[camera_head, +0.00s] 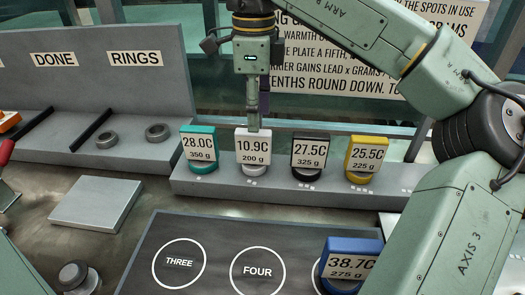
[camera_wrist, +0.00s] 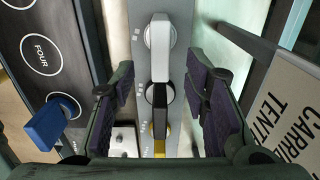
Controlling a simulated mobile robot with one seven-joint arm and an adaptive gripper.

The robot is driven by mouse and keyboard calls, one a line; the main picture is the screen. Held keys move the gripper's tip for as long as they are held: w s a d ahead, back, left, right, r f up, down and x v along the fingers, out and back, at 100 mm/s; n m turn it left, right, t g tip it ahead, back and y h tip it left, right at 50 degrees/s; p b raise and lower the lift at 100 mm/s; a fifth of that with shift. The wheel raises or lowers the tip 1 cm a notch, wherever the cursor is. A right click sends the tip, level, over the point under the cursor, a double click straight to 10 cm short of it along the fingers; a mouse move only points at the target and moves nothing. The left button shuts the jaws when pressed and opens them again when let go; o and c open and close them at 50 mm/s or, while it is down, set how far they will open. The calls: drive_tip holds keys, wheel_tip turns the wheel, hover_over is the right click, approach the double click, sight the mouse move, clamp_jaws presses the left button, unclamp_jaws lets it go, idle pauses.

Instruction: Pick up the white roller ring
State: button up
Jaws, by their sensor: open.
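The white roller ring (camera_head: 252,169) stands on the grey ledge, under a white card reading 10.9C, 200 g. It sits between the teal one and the black one. In the wrist view the white piece (camera_wrist: 160,38) shows at the top middle, beyond the fingertips. My gripper (camera_head: 252,125) points down just above the white card in the head view; whether it touches the card I cannot tell. In the wrist view my gripper's fingers (camera_wrist: 158,88) are spread wide with nothing held between them.
Close neighbours on the ledge (camera_head: 225,185) are the teal (camera_head: 199,150), black (camera_head: 308,156) and yellow (camera_head: 365,160) pieces. A blue piece (camera_head: 350,262) stands on the dark plate (camera_head: 215,245) in front. Two grey rings (camera_head: 157,132) lie on the shelf at left. A sign stands behind.

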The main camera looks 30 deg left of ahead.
sight(254, 162)
wheel_tip(254, 162, down, 4)
drive_tip(key=shift+s+r, duration=0.1)
drive_tip(key=shift+s, duration=0.05)
drive_tip(key=shift+a+f+p, duration=0.15)
drive_tip(key=shift+f+p, duration=0.4)
drive_tip(key=shift+f, duration=0.95)
drive_tip(key=shift+a+f+p, duration=0.1)
drive_tip(key=shift+f+p, duration=0.45)
drive_tip(key=shift+f, duration=0.95)
drive_tip(key=shift+c, duration=0.4)
clamp_jaws()
